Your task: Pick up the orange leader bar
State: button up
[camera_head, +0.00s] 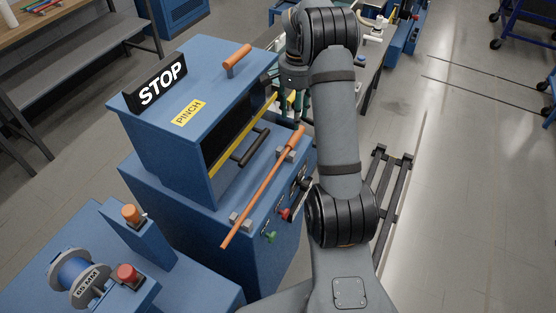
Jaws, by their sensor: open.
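The orange leader bar (263,188) is long and thin. It lies at a slant across the front ledge of the blue machine, resting on two small grey holders, one near each end. My gripper (296,112) is at the upper right end of the bar, pointing down, and partly hidden by my arm and wrist. Its jaws are open and hold nothing that I can see. I cannot tell how far it is from the bar's end.
The blue machine (190,88) has a STOP sign (161,83), a PINCH label and an orange-topped handle (237,58). A black bar handle (250,147) sits behind the leader bar. Knobs (271,236) line the front panel. A spool (80,278) is lower left.

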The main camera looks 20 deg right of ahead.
send_over(295, 139)
jog(key=f, duration=0.4)
jog(key=shift+w+d+f, duration=0.15)
jog(key=shift+w+f, duration=0.05)
jog(key=shift+w, duration=0.1)
jog(key=shift+s+f+p, duration=0.15)
jog(key=shift+f+p, duration=0.25)
jog(key=shift+f, duration=0.05)
notch_tip(295, 139, down, 5)
jog(key=shift+s+f+p, duration=0.1)
jog(key=shift+p, duration=0.95)
jog(key=shift+c, duration=0.8)
jog(key=c, duration=0.7)
jog(key=shift+c, duration=0.8)
